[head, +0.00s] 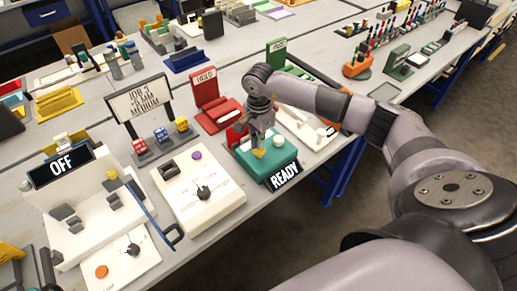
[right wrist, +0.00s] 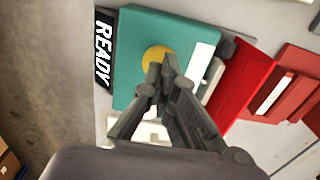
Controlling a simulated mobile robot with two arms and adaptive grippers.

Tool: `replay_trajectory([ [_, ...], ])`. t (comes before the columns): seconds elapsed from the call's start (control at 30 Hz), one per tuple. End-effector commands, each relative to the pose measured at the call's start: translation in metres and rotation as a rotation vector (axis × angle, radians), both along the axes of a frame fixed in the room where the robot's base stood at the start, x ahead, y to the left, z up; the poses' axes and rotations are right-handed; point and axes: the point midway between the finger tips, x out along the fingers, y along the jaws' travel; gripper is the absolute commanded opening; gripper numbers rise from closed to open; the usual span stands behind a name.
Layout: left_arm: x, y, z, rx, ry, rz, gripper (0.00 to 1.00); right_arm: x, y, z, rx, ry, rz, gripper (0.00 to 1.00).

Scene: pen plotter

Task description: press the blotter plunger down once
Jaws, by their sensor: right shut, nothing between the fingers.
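The blotter is a teal block (head: 281,164) with a yellow plunger (head: 259,154) on top and a black READY sign at its front. In the right wrist view the teal block (right wrist: 137,30) lies beyond my fingers, and the round yellow plunger (right wrist: 153,55) is partly hidden by the fingertips. My right gripper (head: 259,147) points down, shut and empty, directly over the plunger. Its fingertips (right wrist: 160,72) overlap the plunger's edge in the right wrist view. I cannot tell whether they touch it. My left gripper is not in view.
A red HOLD stand (head: 206,88) is behind and left of the blotter. A white control box (head: 196,205) with a black knob stands to its left. A white tray (head: 300,128) is close behind, to its right. The table's front edge runs just before the blotter.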

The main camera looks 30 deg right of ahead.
Motion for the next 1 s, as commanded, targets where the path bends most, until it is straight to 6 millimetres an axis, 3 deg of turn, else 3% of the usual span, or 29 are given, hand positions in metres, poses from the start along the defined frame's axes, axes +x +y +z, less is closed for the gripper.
replay_trajectory([
  [1.0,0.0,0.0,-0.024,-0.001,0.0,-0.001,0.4,0.0,0.0,-0.027,0.0,0.0,0.0,0.0],
])
